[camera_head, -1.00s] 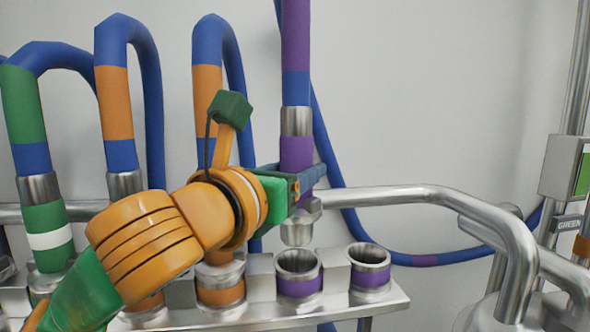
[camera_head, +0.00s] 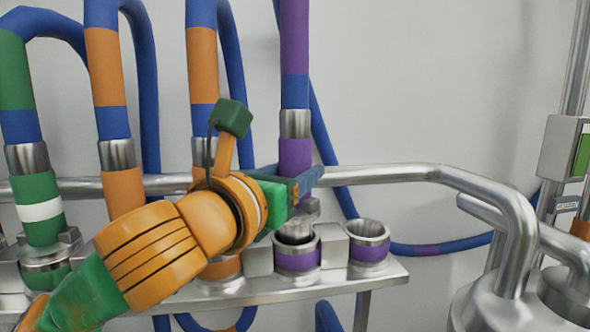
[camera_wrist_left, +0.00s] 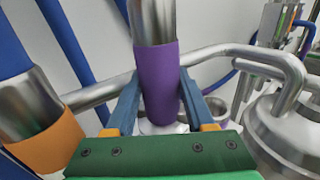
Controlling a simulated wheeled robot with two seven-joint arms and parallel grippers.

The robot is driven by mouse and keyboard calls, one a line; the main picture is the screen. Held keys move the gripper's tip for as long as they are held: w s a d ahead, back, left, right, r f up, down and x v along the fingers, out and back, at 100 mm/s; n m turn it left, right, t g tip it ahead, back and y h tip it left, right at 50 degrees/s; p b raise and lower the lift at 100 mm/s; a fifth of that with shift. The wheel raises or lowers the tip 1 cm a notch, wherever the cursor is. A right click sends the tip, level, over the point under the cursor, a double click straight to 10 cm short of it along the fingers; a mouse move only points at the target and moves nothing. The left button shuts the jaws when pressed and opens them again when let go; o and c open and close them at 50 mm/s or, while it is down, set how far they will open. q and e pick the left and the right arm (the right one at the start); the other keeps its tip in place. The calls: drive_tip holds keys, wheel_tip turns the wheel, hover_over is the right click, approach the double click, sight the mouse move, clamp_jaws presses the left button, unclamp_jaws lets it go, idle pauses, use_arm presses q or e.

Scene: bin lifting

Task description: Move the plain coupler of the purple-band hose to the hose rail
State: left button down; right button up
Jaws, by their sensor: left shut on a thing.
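The plain purple coupler (camera_head: 295,155) of the purple-band hose (camera_head: 295,45) hangs upright below a metal collar. My left gripper (camera_head: 300,186) is shut around it, and the wrist view shows the blue fingers on both sides of the purple sleeve (camera_wrist_left: 157,80). The coupler's metal lower end is at the mouth of the left purple-banded socket (camera_head: 297,260) on the metal hose rail (camera_head: 340,282). The end seems to dip into the mouth; how deep is hidden. My right gripper is not in view.
A second purple-banded socket (camera_head: 368,245), open and empty, stands just right. A green coupler with a white band (camera_head: 40,210) and orange-band hoses (camera_head: 202,65) stand left. A bent metal pipe (camera_head: 420,172) runs behind to a steel vessel (camera_head: 500,310) at right.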

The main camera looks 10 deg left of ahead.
use_arm(q)
drive_tip(key=shift+f, duration=0.4)
drive_tip(key=shift+f, duration=0.1)
drive_tip(key=shift+f+b, duration=0.4)
drive_tip(key=shift+s+f, duration=0.1)
drive_tip(key=shift+f, duration=0.45)
drive_tip(key=shift+f+b, duration=0.15)
drive_tip(key=shift+b, duration=0.15)
idle(0.5)
drive_tip(key=shift+c, duration=0.9)
unclamp_jaws()
